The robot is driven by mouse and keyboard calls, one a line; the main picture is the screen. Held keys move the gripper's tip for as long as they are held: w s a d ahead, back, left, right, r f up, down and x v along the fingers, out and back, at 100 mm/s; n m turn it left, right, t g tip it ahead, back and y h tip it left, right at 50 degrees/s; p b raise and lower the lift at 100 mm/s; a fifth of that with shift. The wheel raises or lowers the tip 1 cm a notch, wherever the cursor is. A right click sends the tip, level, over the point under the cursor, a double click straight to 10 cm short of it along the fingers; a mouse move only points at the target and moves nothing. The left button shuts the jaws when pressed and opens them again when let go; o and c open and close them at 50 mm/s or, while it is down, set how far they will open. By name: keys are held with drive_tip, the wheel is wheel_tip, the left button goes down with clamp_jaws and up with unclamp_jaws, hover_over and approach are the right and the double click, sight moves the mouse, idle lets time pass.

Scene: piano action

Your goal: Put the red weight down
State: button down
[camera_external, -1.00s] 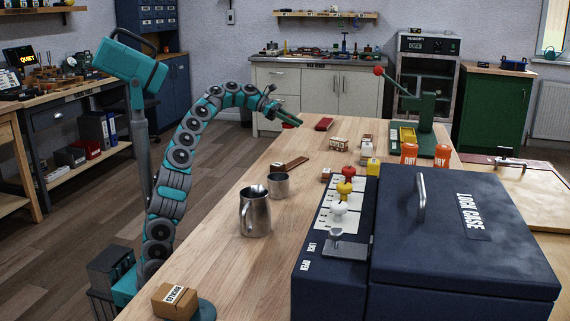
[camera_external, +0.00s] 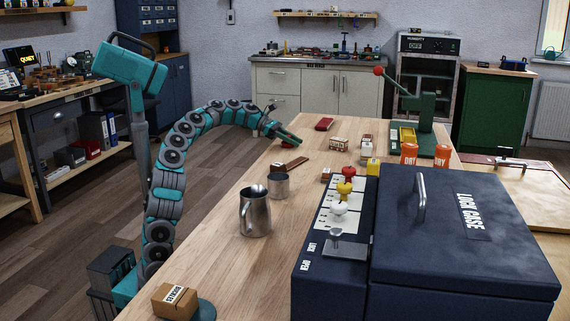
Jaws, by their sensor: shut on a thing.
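My gripper (camera_external: 290,139) is low over the far left part of the wooden workbench (camera_external: 218,235). It is shut on the red weight (camera_external: 287,145), a small red piece showing just under the fingertips. The fingers hide most of the weight. I cannot tell whether it touches the bench top.
A brown strip (camera_external: 293,163) lies just nearer, with a metal cup (camera_external: 279,185) and a steel jug (camera_external: 255,212) closer still. A small wooden frame (camera_external: 339,144) and the green press (camera_external: 428,110) stand to the right.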

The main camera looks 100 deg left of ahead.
drive_tip(key=c, duration=0.6)
unclamp_jaws()
drive_tip(key=shift+f, duration=0.1)
drive_tip(key=shift+s+r, duration=0.25)
drive_tip(key=shift+s, duration=0.05)
drive_tip(key=v, duration=1.1)
drive_tip(key=shift+s+a, duration=0.1)
drive_tip(key=shift+s, duration=0.05)
